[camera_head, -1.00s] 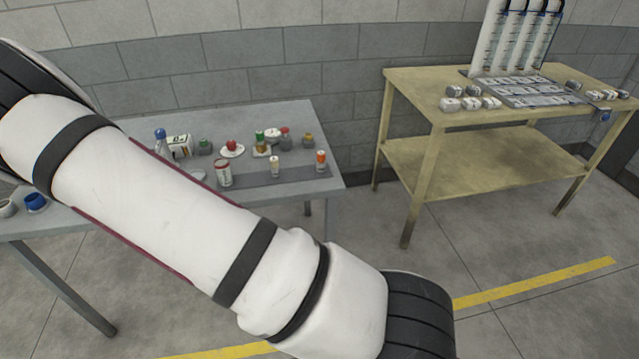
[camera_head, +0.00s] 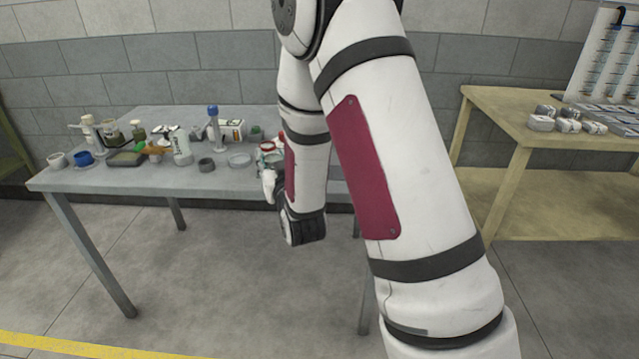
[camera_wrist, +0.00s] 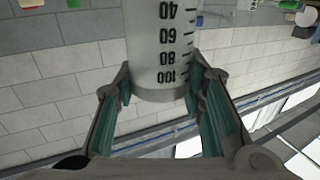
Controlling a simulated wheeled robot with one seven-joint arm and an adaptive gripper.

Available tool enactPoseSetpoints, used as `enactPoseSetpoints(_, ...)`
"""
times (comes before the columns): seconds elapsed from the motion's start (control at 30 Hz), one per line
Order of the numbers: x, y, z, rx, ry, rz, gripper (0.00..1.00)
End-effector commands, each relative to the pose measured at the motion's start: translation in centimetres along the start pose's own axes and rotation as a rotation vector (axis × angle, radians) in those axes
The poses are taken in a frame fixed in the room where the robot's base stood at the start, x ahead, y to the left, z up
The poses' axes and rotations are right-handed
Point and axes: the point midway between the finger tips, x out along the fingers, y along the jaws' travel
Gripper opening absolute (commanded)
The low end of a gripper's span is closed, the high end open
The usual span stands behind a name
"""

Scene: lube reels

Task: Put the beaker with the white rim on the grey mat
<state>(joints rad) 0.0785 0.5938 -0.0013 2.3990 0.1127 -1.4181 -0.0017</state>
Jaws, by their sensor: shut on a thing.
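A whitish beaker (camera_wrist: 160,50) with dark graduation marks up to 100 is between the two fingers of my gripper (camera_wrist: 160,105) in the wrist view. The fingers are shut on its sides, near the end marked 100. That end looks pale grey, and I cannot tell its rim colour for sure. In the head view, my arm hangs in front of the right part of the grey table (camera_head: 110,182). The held beaker is not clear there. The grey mat cannot be made out; my arm covers that side of the table.
The table holds a blue-capped bottle (camera_head: 213,122), a white cylinder (camera_head: 182,148), a small dark ring (camera_head: 206,164), a clear shallow dish (camera_head: 239,159) and a blue cup (camera_head: 83,158). A yellowish workbench (camera_head: 500,120) stands at right. The floor in front is open.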

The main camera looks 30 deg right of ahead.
Motion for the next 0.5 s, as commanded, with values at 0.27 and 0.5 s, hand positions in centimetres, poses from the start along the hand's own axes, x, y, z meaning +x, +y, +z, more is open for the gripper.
enactPoseSetpoints(0.27,1.5,1.0,0.1,-0.002,0.007,0.011,0.07)
enactPoseSetpoints(0.5,5.8,4.1,0.5,-0.003,0.008,0.013,0.07)
